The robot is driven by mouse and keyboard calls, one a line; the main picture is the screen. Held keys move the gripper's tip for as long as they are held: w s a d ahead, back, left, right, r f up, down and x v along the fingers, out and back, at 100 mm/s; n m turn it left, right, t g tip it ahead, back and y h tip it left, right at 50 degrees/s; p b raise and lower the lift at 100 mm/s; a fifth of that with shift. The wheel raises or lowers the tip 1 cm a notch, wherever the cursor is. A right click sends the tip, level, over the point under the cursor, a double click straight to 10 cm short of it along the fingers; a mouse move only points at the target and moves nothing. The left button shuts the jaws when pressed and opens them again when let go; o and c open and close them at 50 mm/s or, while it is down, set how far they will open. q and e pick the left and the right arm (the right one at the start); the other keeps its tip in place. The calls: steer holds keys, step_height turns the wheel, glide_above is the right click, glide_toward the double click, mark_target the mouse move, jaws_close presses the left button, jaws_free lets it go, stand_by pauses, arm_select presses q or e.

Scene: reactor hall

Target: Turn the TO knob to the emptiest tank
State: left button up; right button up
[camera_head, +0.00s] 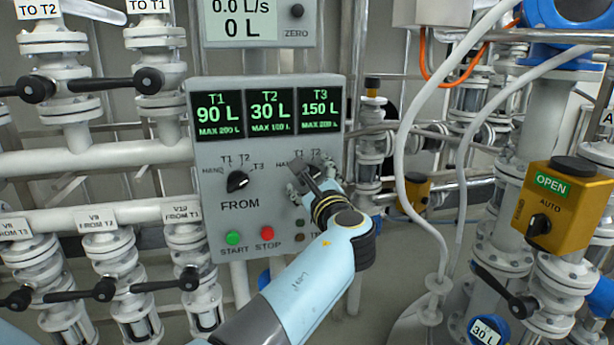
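The grey control panel (212,165) stands in the middle, with green displays reading T1 90 L (217,112), T2 30 L (270,112) and T3 150 L (320,112). The gripper's fingers are at the panel face over that spot. Whether they touch or grip the knob is unclear. My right gripper is not in view.
Green START (233,238) and red STOP (267,233) buttons sit low on the panel, near my arm. A flow meter (259,22) reading 0 L is above. Valves and pipes fill the left. A yellow OPEN/AUTO box (562,208) and white hoses stand at right.

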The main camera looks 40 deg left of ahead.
arm_select(q)
steer(key=shift+d, duration=0.1)
steer(key=shift+r, duration=0.1)
steer(key=shift+c, duration=0.6)
steer(key=c, duration=1)
steer(key=shift+f+n+b, duration=0.2)
steer(key=shift+n+b, duration=0.2)
steer(key=shift+b, duration=0.15)
steer(key=shift+c, duration=0.2)
steer(key=shift+n+b, duration=0.6)
steer(key=shift+b, duration=0.05)
steer(key=n+b, duration=0.3)
steer(key=shift+n+b, duration=1.05)
steer(key=shift+n, duration=0.25)
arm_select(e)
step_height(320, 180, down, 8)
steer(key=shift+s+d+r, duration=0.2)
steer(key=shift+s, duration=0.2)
arm_select(q)
steer(key=shift+r, duration=0.1)
